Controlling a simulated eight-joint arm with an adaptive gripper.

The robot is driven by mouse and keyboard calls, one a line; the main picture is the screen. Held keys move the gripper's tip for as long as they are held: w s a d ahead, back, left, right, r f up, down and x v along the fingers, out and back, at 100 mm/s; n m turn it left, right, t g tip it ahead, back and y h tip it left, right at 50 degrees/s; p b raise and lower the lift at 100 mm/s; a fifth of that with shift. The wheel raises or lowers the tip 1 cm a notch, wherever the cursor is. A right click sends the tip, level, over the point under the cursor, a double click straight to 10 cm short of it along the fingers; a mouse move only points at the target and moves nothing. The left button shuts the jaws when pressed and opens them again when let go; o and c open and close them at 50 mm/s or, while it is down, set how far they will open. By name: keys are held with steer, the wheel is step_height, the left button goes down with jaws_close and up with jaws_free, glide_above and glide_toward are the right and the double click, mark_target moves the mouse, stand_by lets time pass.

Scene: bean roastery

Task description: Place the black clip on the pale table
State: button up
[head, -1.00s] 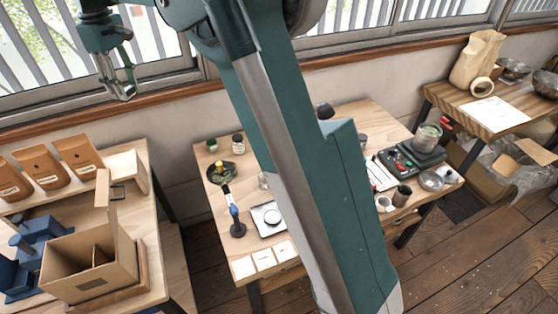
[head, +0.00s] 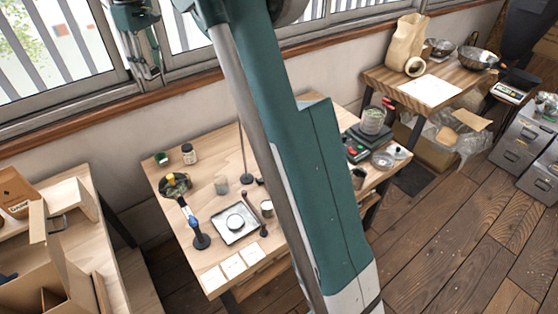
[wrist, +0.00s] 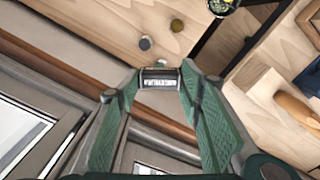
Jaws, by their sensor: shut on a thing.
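My gripper (head: 148,68) is high at the upper left of the head view, in front of the window and above the tables. In the wrist view my gripper (wrist: 160,76) is shut on a small dark thing with a pale lettered strip, which I take as the black clip (wrist: 160,83). The clip is too small to make out in the head view. The pale table (head: 212,155) is in the middle of the head view, partly hidden by my arm. It also shows at the top of the wrist view (wrist: 105,22), beyond the fingertips.
A side table (head: 75,198) with a cardboard box (head: 20,291) stands left.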

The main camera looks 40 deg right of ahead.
steer(key=s+d+m+b, duration=0.15)
steer(key=s+d, duration=0.25)
steer(key=d, duration=1.3)
steer(key=s+d+m+b, duration=0.1)
steer(key=s+d+m, duration=0.3)
steer(key=d, duration=1.3)
steer(key=s+d+m+b, duration=0.1)
steer(key=s+d, duration=0.4)
steer(key=d, duration=1.2)
step_height(320, 180, down, 38)
steer(key=shift+a, duration=0.15)
steer(key=shift+f, duration=0.1)
steer(key=shift+f+b, duration=0.6)
steer(key=shift+f, duration=2.5)
steer(key=shift+f, duration=0.1)
steer(key=shift+f+b, duration=0.4)
steer(key=shift+f, duration=1.35)
steer(key=shift+f, duration=0.15)
